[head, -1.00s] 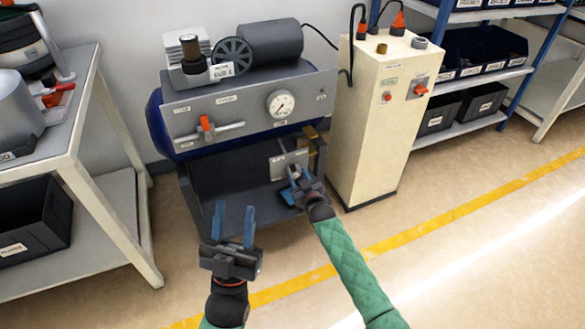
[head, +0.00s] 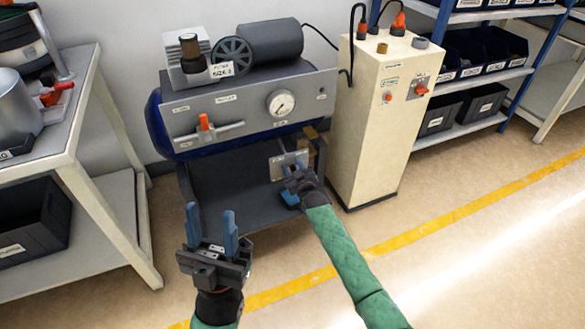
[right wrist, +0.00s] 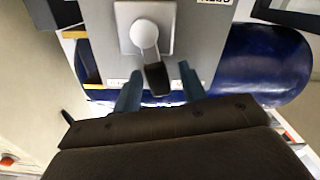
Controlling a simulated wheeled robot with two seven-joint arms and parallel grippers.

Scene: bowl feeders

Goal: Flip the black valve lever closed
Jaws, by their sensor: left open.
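The black valve lever (right wrist: 157,78) shows in the right wrist view, hanging from a pale round hub (right wrist: 144,34) on a grey plate (right wrist: 165,14). My right gripper (right wrist: 160,90) has its two blue fingers apart, one on each side of the lever, with gaps visible between. In the head view the plate (head: 276,168) is low on the right of the compressor, and my right gripper (head: 289,184) is in front of it, hiding the lever. My left gripper (head: 211,214) is open and empty, in front of the compressor's lower left.
The compressor panel (head: 240,98) carries a gauge (head: 281,103) and an orange-handled valve (head: 205,123). A cream cabinet (head: 365,130) stands close to the right. A grey workbench (head: 65,135) is at the left. The floor in front is clear.

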